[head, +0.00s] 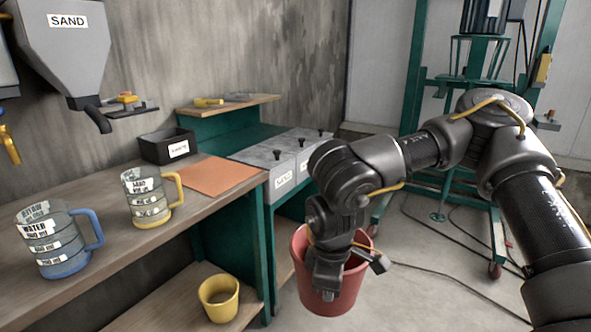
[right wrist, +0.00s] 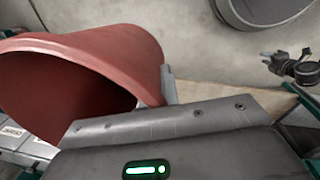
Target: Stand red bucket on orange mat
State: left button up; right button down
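The red bucket (head: 310,290) hangs beside the front of the workbench, over the floor and roughly upright. My right gripper (head: 328,280) is at its rim and covers part of it. In the right wrist view the bucket (right wrist: 110,50) shows its open mouth, and its rim runs in at the gripper finger (right wrist: 169,85); the gripper looks shut on the rim. The other finger is hidden. The orange mat (head: 212,176) lies flat and bare on the bench top, left of and higher than the bucket. My left gripper is not in view.
A yellow-handled cup (head: 147,200) and a blue-handled water jug (head: 60,245) stand on the bench (head: 120,255), left of the mat. A black box (head: 167,146) stands behind it. Lidded bins (head: 283,158) are to its right. A yellow bucket (head: 219,298) is on the lower shelf.

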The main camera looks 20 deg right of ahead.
aim_at(213, 174)
jog(key=z, duration=1.7)
jog(key=k, duration=0.55)
jog(key=u, duration=1.95)
jog(key=i, duration=0.5)
jog(key=z, duration=0.05)
